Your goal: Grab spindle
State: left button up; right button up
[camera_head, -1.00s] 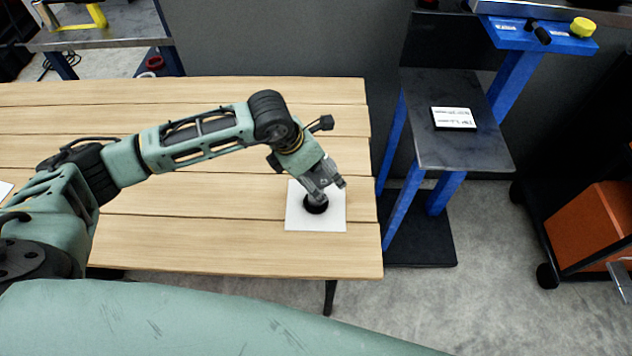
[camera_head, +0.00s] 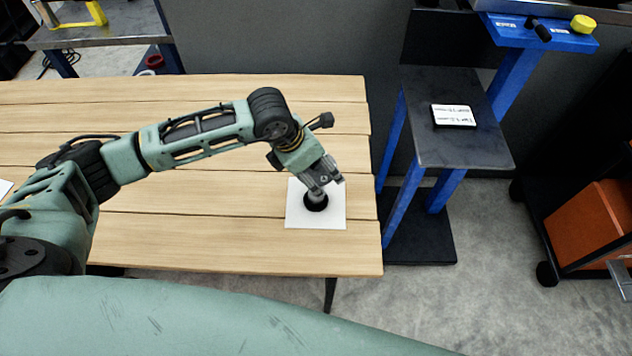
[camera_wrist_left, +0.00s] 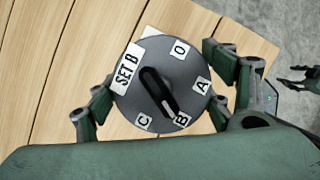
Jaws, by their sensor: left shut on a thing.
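The spindle (camera_head: 316,201) stands on a white sheet (camera_head: 297,215) near the right end of the wooden table; its dark round base and grey body show in the head view. My left gripper (camera_head: 328,182) is over it, tilted, and shut on it. In the left wrist view the spindle's grey round top (camera_wrist_left: 140,85) has a black dial and labels SET B, O, A, B and C. My left gripper's fingers (camera_wrist_left: 166,92) lie on both sides of that disc. The finger contacts are partly hidden under the disc.
The wooden table (camera_head: 200,240) is mostly clear. A blue-legged stand (camera_head: 455,150) with a labelled plate (camera_head: 454,116) is to its right. A cart with an orange box (camera_head: 600,230) is at the far right. A dark jointed shape (camera_wrist_left: 298,82), perhaps my right gripper, shows at the wrist view's right edge.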

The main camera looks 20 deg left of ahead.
pick_arm(q)
jog(key=shift+w+a, duration=0.1)
jog(key=shift+w, duration=0.05)
jog(key=shift+c, duration=0.7)
jog(key=shift+r, duration=0.2)
